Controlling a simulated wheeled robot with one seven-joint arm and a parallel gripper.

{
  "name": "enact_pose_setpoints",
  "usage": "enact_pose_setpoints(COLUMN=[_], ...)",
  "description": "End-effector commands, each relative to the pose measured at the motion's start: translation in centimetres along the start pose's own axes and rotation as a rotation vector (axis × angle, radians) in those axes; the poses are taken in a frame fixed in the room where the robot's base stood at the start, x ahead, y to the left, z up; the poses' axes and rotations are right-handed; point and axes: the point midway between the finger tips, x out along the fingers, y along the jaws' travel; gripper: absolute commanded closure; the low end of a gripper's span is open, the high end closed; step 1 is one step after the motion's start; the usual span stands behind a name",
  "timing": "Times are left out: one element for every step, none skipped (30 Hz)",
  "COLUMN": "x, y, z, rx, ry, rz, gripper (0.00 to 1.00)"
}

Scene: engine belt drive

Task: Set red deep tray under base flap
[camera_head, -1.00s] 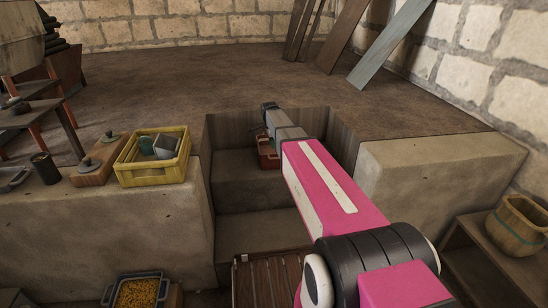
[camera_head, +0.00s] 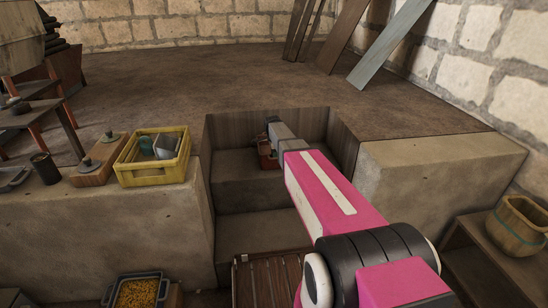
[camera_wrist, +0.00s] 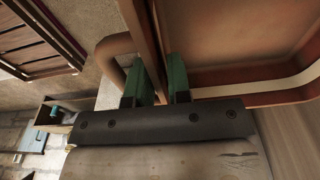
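The red deep tray (camera_head: 267,157) is in the recess between the stone blocks, partly hidden by my arm in the head view. In the wrist view its reddish-brown inside (camera_wrist: 235,40) fills the upper right, with a pale rim and a brown loop handle at the left. My gripper (camera_wrist: 161,75) has its two green fingers on either side of the tray's wall and looks shut on it. In the head view my gripper (camera_head: 271,122) is over the tray at the back of the recess. I cannot make out a base flap for certain.
Stone steps (camera_head: 245,195) lead down to a slatted wooden panel (camera_head: 268,282) at the recess front. A yellow crate (camera_head: 152,175) stands on the left ledge. A grey tray of yellow bits (camera_head: 138,292) is below it. The right block (camera_head: 430,175) is bare.

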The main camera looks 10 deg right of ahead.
Motion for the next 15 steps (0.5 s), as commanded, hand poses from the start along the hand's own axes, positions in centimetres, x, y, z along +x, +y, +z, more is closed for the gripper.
enact_pose_setpoints(x=[0.9, 1.3, 1.7, 2.0, 2.2, 2.4, 2.4, 2.4, 2.4, 2.4, 2.4, 2.4, 2.4, 2.4, 2.4], y=[0.0, 0.0, 0.0, 0.0, 0.0, 0.0, 0.0, 0.0, 0.0, 0.0, 0.0, 0.0, 0.0, 0.0, 0.0], z=[-0.1, -0.1, 0.0, 0.0, 0.0, 0.0, 0.0, 0.0, 0.0, 0.0, 0.0, 0.0, 0.0, 0.0, 0.0], rx=[0.000, 0.000, 0.000, 0.000, 0.000, 0.000, 0.000, 0.000, 0.000, 0.000, 0.000, 0.000, 0.000, 0.000, 0.000], ry=[0.000, 0.000, 0.000, 0.000, 0.000, 0.000, 0.000, 0.000, 0.000, 0.000, 0.000, 0.000, 0.000, 0.000, 0.000], rz=[0.002, 0.002, 0.001, 0.001, 0.001, 0.000, 0.000, 0.000, 0.000, 0.000, 0.000, 0.000, 0.000, 0.000, 0.000], gripper=[0.82, 0.82, 0.82, 0.82, 0.82, 0.82, 0.82, 0.82, 0.82, 0.82, 0.82, 0.85, 0.95, 1.00, 1.00])
